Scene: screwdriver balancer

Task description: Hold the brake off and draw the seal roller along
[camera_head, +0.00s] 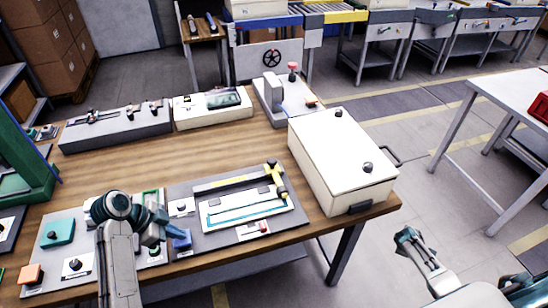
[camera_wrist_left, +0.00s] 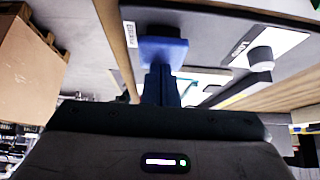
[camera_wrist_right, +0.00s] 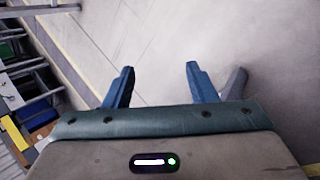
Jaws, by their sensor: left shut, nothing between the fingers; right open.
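A grey board near the front of the table bears a white panel (camera_head: 222,214) with a cyan outlined track. A roller-like tool with a yellow and black handle (camera_head: 275,180) stands at the panel's right end. A blue block (camera_head: 181,239) sits at the board's front left; it also shows in the left wrist view (camera_wrist_left: 162,49). My left gripper (camera_head: 170,232) is shut and empty, its fingertips at the blue block, apparently touching it. My right gripper (camera_head: 404,236) is open and empty, off the table to the right, above the floor; its fingers show in the right wrist view (camera_wrist_right: 160,88).
A cream box (camera_head: 325,160) with knobs and a side handle stands at the table's right end. Another board (camera_head: 50,262) with a teal pad and knobs lies at left. A grey unit (camera_head: 115,130) and a cream unit (camera_head: 212,112) line the back. A white table (camera_head: 500,95) stands at right.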

